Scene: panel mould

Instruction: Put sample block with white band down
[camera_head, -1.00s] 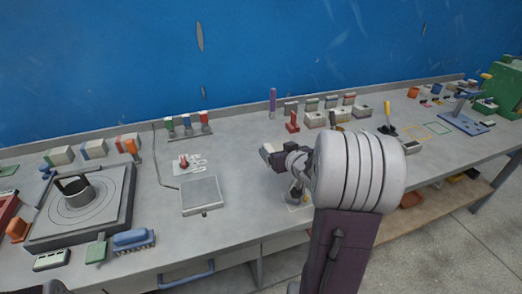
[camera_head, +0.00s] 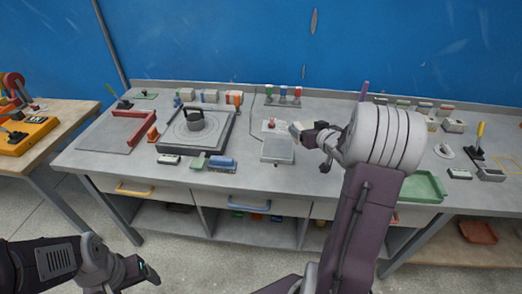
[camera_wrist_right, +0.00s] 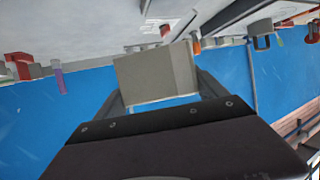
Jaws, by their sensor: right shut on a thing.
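The sample block (camera_head: 298,129) is a small pale beige-grey block in the jaws of my right gripper (camera_head: 308,133). In the right wrist view the block (camera_wrist_right: 156,74) fills the space between the two dark fingers, and the right gripper (camera_wrist_right: 165,98) is shut on it. A white band cannot be made out clearly. In the head view the block shows above the bench, by the back right corner of the square grey scale (camera_head: 278,149). My left gripper (camera_head: 148,271) is low at the front left, away from the bench; its jaws are too small to read.
A blue block (camera_head: 222,163) lies near the front edge. A small rack (camera_head: 283,100) is behind the scale. A green tray (camera_head: 425,188) is at the right, partly behind my arm.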

